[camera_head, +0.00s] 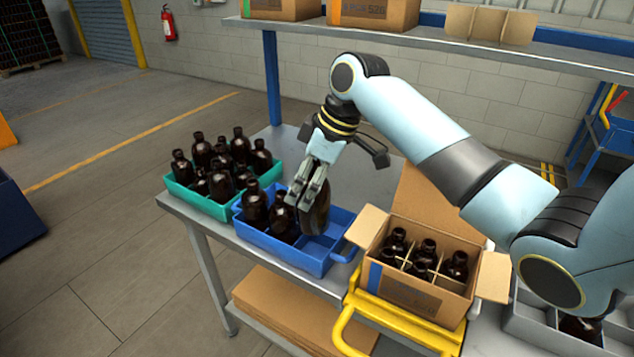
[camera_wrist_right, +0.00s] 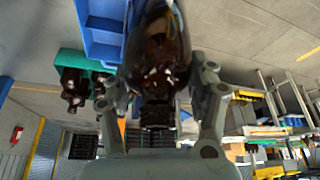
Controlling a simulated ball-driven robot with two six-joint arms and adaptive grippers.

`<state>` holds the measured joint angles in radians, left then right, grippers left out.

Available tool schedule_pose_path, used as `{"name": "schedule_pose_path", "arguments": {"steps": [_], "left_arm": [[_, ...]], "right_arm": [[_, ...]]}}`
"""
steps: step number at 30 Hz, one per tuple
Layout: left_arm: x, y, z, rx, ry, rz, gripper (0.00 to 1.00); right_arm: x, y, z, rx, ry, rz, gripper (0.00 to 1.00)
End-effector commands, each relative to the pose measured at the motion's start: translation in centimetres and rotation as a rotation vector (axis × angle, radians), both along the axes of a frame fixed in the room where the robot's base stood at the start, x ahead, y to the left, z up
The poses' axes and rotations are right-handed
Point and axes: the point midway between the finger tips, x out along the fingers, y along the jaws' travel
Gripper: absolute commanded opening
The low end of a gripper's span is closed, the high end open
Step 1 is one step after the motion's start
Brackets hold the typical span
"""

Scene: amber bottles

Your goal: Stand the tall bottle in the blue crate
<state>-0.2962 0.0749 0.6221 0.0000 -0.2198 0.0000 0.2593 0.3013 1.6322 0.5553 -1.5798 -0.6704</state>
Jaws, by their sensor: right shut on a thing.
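The tall bottle (camera_head: 319,214) is dark brown and near upright in my right gripper (camera_head: 305,188), at the blue crate (camera_head: 299,262). Its lower end overlaps the crate's middle compartments; I cannot tell whether it touches the floor of one. The gripper's fingers hide part of the bottle. In the right wrist view the bottle (camera_wrist_right: 160,50) lies between the two fingers, with part of the blue crate (camera_wrist_right: 97,25) beside it. The crate's left side holds several dark bottles (camera_head: 256,206); compartments at its right look empty. My left gripper is not in view.
A green crate (camera_head: 196,203) full of dark bottles stands left of the blue crate. A cardboard box (camera_head: 412,292) with bottles and open flaps stands close on its right, by a yellow handle (camera_head: 345,318). A shelf (camera_head: 400,37) runs above the back.

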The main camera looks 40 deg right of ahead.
Motion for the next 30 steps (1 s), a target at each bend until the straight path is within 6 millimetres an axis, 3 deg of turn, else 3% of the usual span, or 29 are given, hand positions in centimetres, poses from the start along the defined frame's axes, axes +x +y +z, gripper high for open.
{"name": "schedule_pose_path", "arguments": {"steps": [8, 19, 30], "left_arm": [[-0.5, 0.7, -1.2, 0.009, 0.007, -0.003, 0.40], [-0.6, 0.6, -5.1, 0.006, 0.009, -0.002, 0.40], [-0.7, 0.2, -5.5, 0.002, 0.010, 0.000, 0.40]], "right_arm": [[0.0, 0.0, -1.1, -0.001, -0.001, -0.001, 0.19], [0.0, -0.1, -4.0, -0.002, 0.000, -0.001, 0.19], [0.0, 0.0, -6.9, 0.000, 0.000, -0.001, 0.19]]}}
